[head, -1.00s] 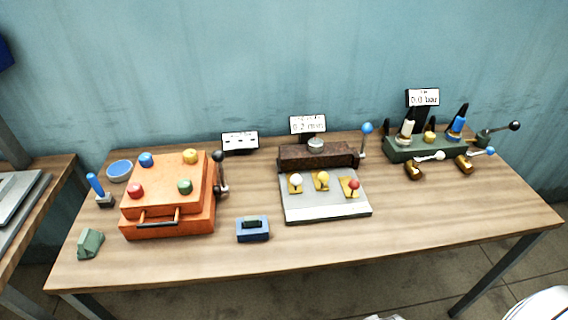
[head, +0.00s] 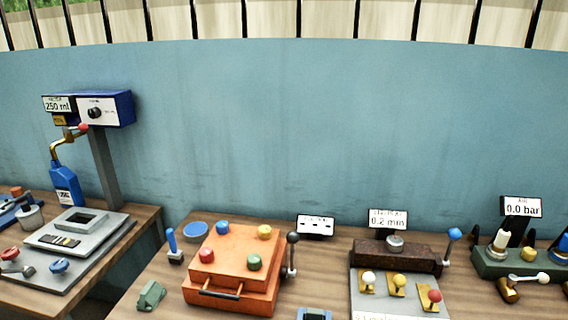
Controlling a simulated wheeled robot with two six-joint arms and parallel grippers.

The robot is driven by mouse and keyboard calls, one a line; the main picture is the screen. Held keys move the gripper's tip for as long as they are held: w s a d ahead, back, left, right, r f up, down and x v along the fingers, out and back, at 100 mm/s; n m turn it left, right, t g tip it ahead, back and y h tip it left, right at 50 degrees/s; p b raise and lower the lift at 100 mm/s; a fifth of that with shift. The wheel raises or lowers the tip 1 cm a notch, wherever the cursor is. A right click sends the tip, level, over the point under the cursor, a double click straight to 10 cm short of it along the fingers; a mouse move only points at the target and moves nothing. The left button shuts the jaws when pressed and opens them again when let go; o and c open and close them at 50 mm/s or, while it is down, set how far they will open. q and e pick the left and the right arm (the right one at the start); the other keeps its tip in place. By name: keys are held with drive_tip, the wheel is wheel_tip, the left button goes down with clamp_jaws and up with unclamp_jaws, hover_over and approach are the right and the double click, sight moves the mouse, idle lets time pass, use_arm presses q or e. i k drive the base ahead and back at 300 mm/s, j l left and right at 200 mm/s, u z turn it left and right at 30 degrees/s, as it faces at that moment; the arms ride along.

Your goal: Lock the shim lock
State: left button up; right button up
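The likely shim station is a rusty brown block (head: 372,256) at the back right of the table, with a grey round knob (head: 395,242) on top. A lever with a blue ball (head: 453,235) stands nearly upright at its right end. In front is a light grey plate (head: 362,303), cut by the lower edge. On it lie yellow shims with a white knob (head: 369,278), a yellow knob (head: 399,280) and a red knob (head: 435,296). A display (head: 388,219) behind reads 0.2 mm. I cannot tell which part is the shim lock. Neither gripper shows.
An orange box (head: 232,265) with coloured knobs and a black-ball lever (head: 292,255) stands left of the block. A green fixture (head: 490,262) stands right, its display (head: 522,207) reading 0.0 bar. A second table at left holds a blue bottle (head: 65,185) below a dispenser (head: 110,108).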

sight(454, 233)
drive_tip(key=z, duration=1.25)
drive_tip(key=k+l, duration=0.1)
drive_tip(key=l, duration=0.2)
drive_tip(key=k+l, duration=0.15)
drive_tip(key=l, duration=0.2)
